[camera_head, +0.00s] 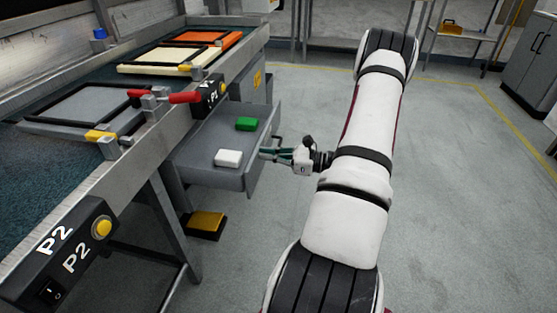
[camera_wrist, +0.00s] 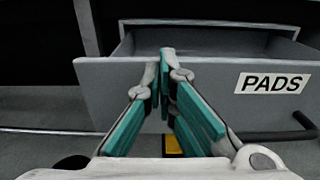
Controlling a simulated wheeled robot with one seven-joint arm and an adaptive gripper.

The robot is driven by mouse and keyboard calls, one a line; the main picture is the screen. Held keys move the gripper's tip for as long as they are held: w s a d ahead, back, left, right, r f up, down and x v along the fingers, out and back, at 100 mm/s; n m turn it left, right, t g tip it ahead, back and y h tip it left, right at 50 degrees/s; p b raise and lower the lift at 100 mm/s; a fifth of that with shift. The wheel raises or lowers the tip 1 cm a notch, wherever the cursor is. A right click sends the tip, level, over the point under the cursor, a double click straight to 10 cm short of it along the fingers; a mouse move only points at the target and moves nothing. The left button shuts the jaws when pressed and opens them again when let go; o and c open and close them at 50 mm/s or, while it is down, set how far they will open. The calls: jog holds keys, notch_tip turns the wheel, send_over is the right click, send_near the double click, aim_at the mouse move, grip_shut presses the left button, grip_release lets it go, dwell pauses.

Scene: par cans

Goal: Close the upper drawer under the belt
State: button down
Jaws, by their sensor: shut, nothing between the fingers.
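The grey upper drawer (camera_head: 222,176) under the belt stands pulled out, with a green block (camera_head: 246,124) and a white block (camera_head: 228,158) inside. In the wrist view its front panel (camera_wrist: 215,105) carries a "PADS" label (camera_wrist: 272,83), with a dark bar handle (camera_wrist: 280,135) low at the right. My gripper (camera_head: 265,154) is shut and empty, its fingers pointing at the drawer front. In the wrist view the closed fingertips (camera_wrist: 166,56) overlap the panel's top edge, left of the label. I cannot tell whether they touch the panel.
The belt frame (camera_head: 150,150) runs above the drawer, with screen frames on the belt and a P2 switch box (camera_head: 75,255) at lower left. A yellow pedal (camera_head: 207,222) is on the floor below. Open floor lies right of my arm.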

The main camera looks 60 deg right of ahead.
jog(key=shift+w, duration=0.15)
jog(key=p+x, duration=0.2)
jog(key=x, duration=2)
jog(key=shift+a+r, duration=0.1)
jog(key=shift+w+a+r, duration=0.1)
